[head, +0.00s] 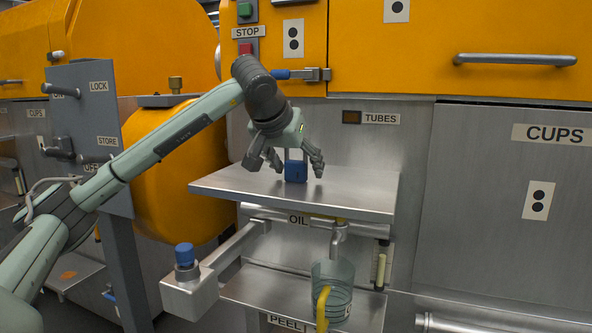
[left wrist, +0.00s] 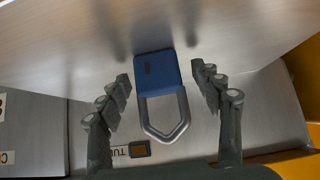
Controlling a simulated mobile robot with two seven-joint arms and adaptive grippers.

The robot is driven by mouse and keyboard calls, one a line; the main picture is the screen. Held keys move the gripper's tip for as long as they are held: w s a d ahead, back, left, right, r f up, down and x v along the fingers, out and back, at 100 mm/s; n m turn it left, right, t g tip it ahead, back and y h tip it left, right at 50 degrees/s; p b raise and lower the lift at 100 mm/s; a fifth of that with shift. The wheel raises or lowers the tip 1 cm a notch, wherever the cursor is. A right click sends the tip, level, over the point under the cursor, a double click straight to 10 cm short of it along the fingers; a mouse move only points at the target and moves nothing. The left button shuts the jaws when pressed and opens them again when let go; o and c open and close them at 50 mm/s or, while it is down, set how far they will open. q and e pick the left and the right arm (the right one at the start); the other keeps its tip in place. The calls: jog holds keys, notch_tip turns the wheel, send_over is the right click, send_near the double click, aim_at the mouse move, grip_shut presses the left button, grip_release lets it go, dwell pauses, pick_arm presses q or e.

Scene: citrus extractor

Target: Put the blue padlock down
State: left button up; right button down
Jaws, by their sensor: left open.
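The blue padlock (head: 296,171) stands on the steel shelf (head: 350,195), its blue body down and its silver shackle up. In the left wrist view the padlock (left wrist: 158,74) lies between the two fingers, with a gap on each side. My left gripper (head: 293,170) is open around the padlock and touches neither side of it that I can see. The left gripper also shows in the left wrist view (left wrist: 165,95). My right gripper is not in view.
Behind the shelf is a steel panel with a TUBES label (head: 381,118). A red STOP button (head: 246,49) and a latch (head: 300,74) are above. Below stand a clear jug (head: 333,285) with a yellow handle and a blue-capped valve (head: 185,254). The shelf's right part is bare.

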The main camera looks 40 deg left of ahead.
pick_arm(q)
jog(key=c, duration=1.3)
grip_shut()
jog(key=shift+r, duration=0.2)
